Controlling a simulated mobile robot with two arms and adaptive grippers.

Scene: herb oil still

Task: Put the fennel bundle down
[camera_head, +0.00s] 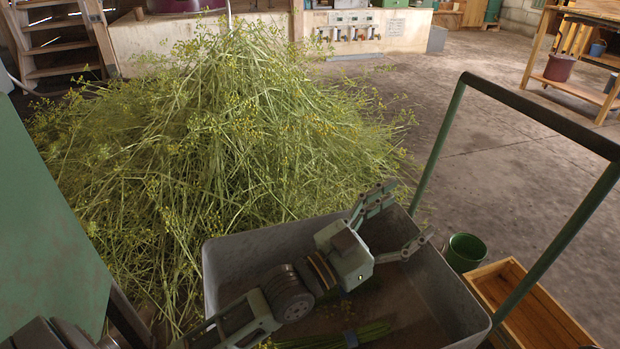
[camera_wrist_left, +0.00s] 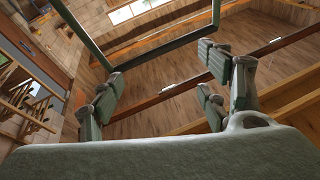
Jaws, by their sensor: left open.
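The fennel bundle (camera_head: 372,333), green stems with a blue-grey band around them, lies in the grey tub (camera_head: 232,250) at the bottom of the head view. Its lower part is cut off by the picture edge. My left gripper (camera_head: 400,222) is over the tub, with its fingers spread toward the upper right, away from the bundle. It is open and holds nothing. In the left wrist view my left gripper (camera_wrist_left: 160,92) also shows its fingers wide apart with nothing between them; the bundle does not show there. My right gripper is not in view.
A large heap of loose fennel (camera_head: 235,140) rises behind and left of the tub. A dark green handle frame (camera_head: 545,115) stands at the right. A green bucket (camera_head: 465,252) and a wooden crate (camera_head: 525,305) are right of the tub. The concrete floor (camera_head: 480,160) beyond is clear.

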